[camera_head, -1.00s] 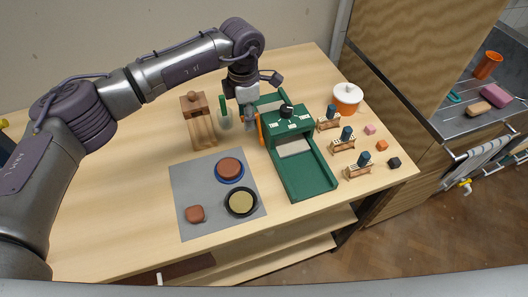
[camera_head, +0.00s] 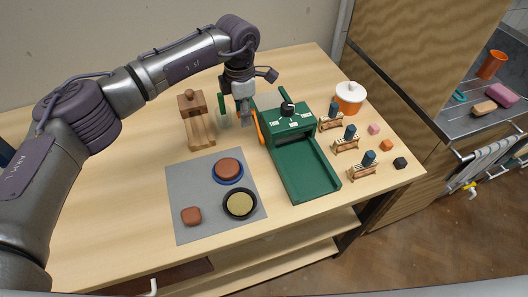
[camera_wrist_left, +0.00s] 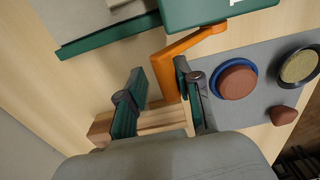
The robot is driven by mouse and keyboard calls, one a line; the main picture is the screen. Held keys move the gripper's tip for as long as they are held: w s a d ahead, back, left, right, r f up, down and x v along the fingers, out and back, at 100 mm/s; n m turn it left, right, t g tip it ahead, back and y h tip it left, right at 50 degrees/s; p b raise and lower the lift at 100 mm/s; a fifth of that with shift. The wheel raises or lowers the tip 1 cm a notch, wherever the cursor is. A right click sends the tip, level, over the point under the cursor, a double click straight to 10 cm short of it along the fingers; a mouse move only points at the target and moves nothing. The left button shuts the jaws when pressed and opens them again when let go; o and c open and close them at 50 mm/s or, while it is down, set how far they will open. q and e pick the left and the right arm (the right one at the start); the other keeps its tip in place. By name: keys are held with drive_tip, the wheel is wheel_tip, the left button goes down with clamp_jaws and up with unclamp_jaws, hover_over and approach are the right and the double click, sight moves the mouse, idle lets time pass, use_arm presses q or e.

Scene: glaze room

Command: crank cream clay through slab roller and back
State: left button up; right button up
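The green slab roller (camera_head: 290,125) stands on the table with a black knob on top. Its front tray (camera_head: 310,175) is bare. A pale patch (camera_head: 268,100) shows behind the roller body, partly hidden; it looks like the cream clay, but I cannot be sure. The orange crank (camera_head: 258,128) is on the roller's left side and shows in the left wrist view (camera_wrist_left: 175,62). My left gripper (camera_head: 238,117) is beside the crank. In the wrist view, its fingers (camera_wrist_left: 163,98) are apart, with the crank between them, nearer the right finger. My right gripper is not in view.
A grey mat (camera_head: 190,172) at the front left holds a blue plate with a terracotta disc, a black-rimmed dish and a terracotta lump. A wooden stand (camera_head: 196,120) is left of my gripper. Several small racks, cubes and a lidded orange pot (camera_head: 349,98) stand right of the roller.

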use_arm(q)
drive_tip(key=shift+r, duration=0.1)
drive_tip(key=shift+s+d+r+p, duration=0.2)
drive_tip(key=shift+s+r+p, duration=0.3)
drive_tip(key=shift+s+p, duration=0.2)
drive_tip(key=shift+s+d+r+p, duration=0.2)
drive_tip(key=shift+s, duration=0.35)
drive_tip(key=shift+s+d+r+p, duration=0.15)
drive_tip(key=shift+s+r, duration=0.05)
drive_tip(key=shift+s, duration=0.35)
drive_tip(key=shift+s+d+r+p, duration=0.2)
drive_tip(key=shift+s+r, duration=0.05)
drive_tip(key=shift+s, duration=0.35)
drive_tip(key=shift+s+d+r+p, duration=0.2)
drive_tip(key=shift+s+r, duration=0.05)
drive_tip(key=shift+s, duration=0.3)
drive_tip(key=shift+s+d, duration=0.2)
drive_tip(key=shift+s, duration=0.5)
drive_tip(key=shift+s+d, duration=0.2)
drive_tip(key=shift+s, duration=0.45)
drive_tip(key=shift+f, duration=0.1)
